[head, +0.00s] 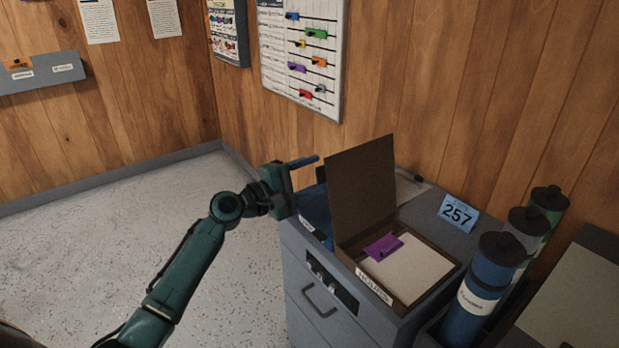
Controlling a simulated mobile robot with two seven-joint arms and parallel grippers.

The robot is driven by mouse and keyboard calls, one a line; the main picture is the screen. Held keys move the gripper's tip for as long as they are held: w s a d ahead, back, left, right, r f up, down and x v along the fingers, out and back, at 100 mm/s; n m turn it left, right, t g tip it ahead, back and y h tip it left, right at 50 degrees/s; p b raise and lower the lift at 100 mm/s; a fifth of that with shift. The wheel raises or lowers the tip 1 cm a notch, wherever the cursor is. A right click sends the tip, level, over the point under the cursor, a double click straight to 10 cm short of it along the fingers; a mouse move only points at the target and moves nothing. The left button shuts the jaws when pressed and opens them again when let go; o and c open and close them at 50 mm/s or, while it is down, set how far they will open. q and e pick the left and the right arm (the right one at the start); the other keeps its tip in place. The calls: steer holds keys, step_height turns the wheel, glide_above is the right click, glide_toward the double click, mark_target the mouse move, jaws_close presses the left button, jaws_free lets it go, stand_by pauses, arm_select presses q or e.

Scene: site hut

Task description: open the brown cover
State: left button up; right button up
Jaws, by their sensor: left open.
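The brown cover (362,188) stands raised, close to upright, along the left side of a shallow brown box (440,262) on the grey cabinet. Inside the box lie pale paper (412,268) and a purple clip or tag (383,247). A white label (374,284) is on the box's front. My left gripper (303,162) is just left of the cover, open and empty, its fingers pointing right toward the cover's upper left edge. I cannot tell whether they touch it. My right gripper is not in view.
The grey cabinet (318,335) has a drawer handle at its front. A blue card marked 257 (458,213) stands behind the box. Capped tubes (483,285) stand at the right. A blue item (315,211) is left of the cover. Floor at left is clear.

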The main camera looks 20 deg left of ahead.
arm_select(q)
steer(key=b+v, duration=0.2)
steer(key=v, duration=1.1)
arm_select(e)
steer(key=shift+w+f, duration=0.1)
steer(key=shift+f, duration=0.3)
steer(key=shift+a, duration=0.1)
